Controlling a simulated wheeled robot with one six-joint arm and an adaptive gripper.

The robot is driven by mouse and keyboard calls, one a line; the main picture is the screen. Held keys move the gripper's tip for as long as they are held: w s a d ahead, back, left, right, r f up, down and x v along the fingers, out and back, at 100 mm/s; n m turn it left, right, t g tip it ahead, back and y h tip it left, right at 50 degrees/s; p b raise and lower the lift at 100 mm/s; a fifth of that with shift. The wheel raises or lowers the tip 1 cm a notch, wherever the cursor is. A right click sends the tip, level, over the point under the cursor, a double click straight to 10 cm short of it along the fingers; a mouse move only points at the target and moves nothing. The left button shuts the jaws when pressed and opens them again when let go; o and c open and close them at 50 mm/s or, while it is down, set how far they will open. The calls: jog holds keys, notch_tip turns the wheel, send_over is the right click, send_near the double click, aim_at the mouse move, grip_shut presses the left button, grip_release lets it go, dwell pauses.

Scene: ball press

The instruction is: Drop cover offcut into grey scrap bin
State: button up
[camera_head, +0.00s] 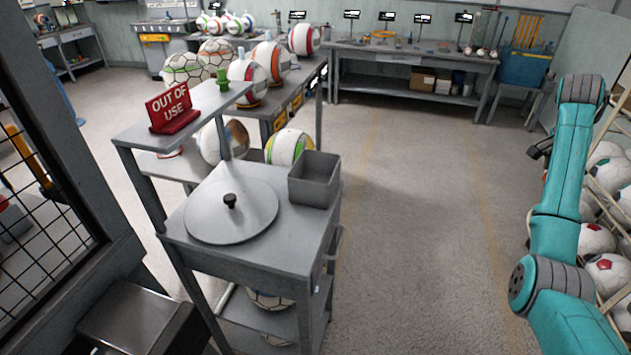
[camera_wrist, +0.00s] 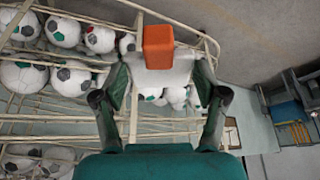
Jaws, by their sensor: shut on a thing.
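The grey scrap bin (camera_head: 314,182) is an open square box on the right back corner of a grey cart top in the head view. My gripper (camera_wrist: 161,72) is shut on the cover offcut (camera_wrist: 158,45), a piece with an orange block end and a white part between the fingers. The offcut is held up in the air, with the ball rack beyond it in the wrist view. In the head view my teal arm is at the far right, well away from the bin; the offcut cannot be made out there.
A round grey lid (camera_head: 215,212) with a black knob lies beside the bin. A red "OUT OF USE" sign (camera_head: 172,107) and a green-handled piece (camera_head: 222,80) stand on the shelf behind. A rack of balls (camera_head: 607,270) is at right. Floor (camera_head: 420,230) between is clear.

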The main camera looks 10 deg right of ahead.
jog(key=w+a+n+t+y, duration=0.15)
jog(key=w+a+n, duration=0.35)
jog(key=w+a, duration=0.65)
jog(key=w+a+n+t, duration=0.2)
jog(key=w+a+n, duration=0.2)
jog(key=w+a, duration=0.7)
jog(key=w+a+r+n+t+y, duration=0.2)
jog(key=a+n, duration=0.7)
jog(key=a, duration=2.3)
jog(key=shift+g+y, duration=0.35)
jog(key=shift+y, duration=0.1)
jog(key=shift+s+f+x, duration=0.1)
jog(key=shift+s+x, duration=0.05)
jog(key=shift+x, duration=0.8)
jog(key=shift+s+f+x, duration=0.1)
jog(key=shift+s+x, duration=0.05)
jog(key=shift+x, duration=0.8)
jog(key=shift+s+x, duration=0.15)
jog(key=shift+x, duration=0.8)
jog(key=shift+a, duration=0.2)
jog(key=o, duration=1.1)
